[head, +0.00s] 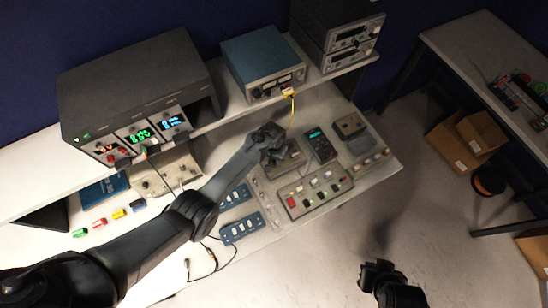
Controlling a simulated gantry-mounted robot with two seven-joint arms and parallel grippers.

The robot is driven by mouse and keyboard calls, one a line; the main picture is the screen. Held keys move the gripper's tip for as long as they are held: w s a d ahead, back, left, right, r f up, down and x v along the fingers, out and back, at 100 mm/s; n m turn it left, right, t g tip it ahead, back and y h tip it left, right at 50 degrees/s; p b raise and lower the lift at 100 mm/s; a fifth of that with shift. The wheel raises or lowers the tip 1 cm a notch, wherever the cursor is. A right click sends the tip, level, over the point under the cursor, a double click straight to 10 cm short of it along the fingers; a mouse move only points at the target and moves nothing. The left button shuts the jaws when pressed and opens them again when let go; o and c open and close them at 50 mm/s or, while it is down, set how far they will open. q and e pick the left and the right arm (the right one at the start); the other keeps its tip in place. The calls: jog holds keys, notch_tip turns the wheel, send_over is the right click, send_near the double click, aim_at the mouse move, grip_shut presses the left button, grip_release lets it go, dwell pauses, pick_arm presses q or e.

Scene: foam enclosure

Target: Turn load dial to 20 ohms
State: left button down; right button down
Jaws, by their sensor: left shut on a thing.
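My left arm reaches in from the left across the bench. Its gripper (270,146) is over a low grey-brown box (291,165) on the bench top. The gripper is shut on what appears to be the load dial on this box. The dial itself is hidden behind the fingers, and its scale and setting cannot be read. My right gripper (376,274) hangs over the floor at the bottom right, away from the bench. Its fingers are too dark and small to tell if they are open.
A handheld meter (320,145) with a lit display stands just right of the box. A red-and-grey panel (316,193) lies in front. Blue modules (240,228) and cables lie near the arm. A yellow lead hangs from the blue instrument (264,62) on the shelf.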

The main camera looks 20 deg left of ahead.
dwell(0.4)
pick_arm(q)
jog(key=c, duration=0.8)
grip_release()
jog(key=shift+r, duration=0.6)
notch_tip(320, 180, up, 10)
jog(key=shift+a+f+p, duration=0.15)
jog(key=shift+f+p, duration=0.05)
jog(key=shift+p, duration=0.35)
